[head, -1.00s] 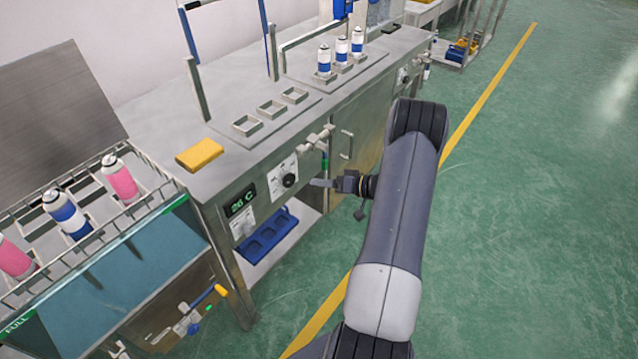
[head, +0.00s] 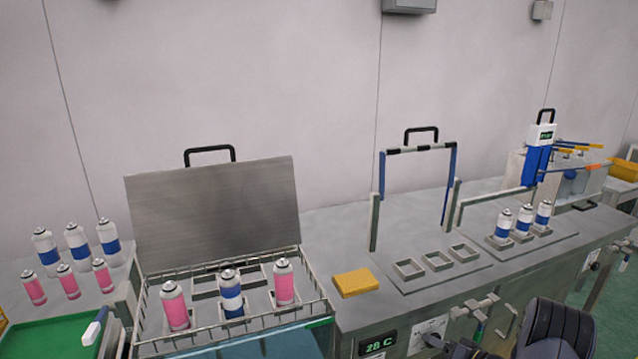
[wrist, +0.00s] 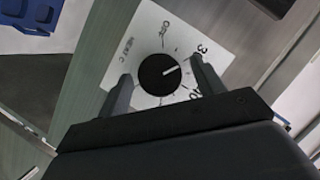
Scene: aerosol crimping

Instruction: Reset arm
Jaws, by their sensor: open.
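My gripper (wrist: 161,68) is open in the wrist view. Its two dark fingers stand on either side of a round black knob (wrist: 158,75) on a white dial plate (wrist: 150,38), with visible gaps. The knob's white pointer line points toward the upper right, near the 30-side marks. In the head view, part of my arm (head: 560,330) shows at the bottom right, in front of the bench. The white dial panel (head: 428,332) is partly visible there, next to a display (head: 379,344) that seems to read 28 C.
A wire-rimmed bath (head: 319,300) with its lid (head: 215,212) raised holds pink and blue cans. A yellow sponge (head: 356,282) lies on the steel bench (head: 335,225). Pipes and valves (head: 480,312) project from the bench front near my arm.

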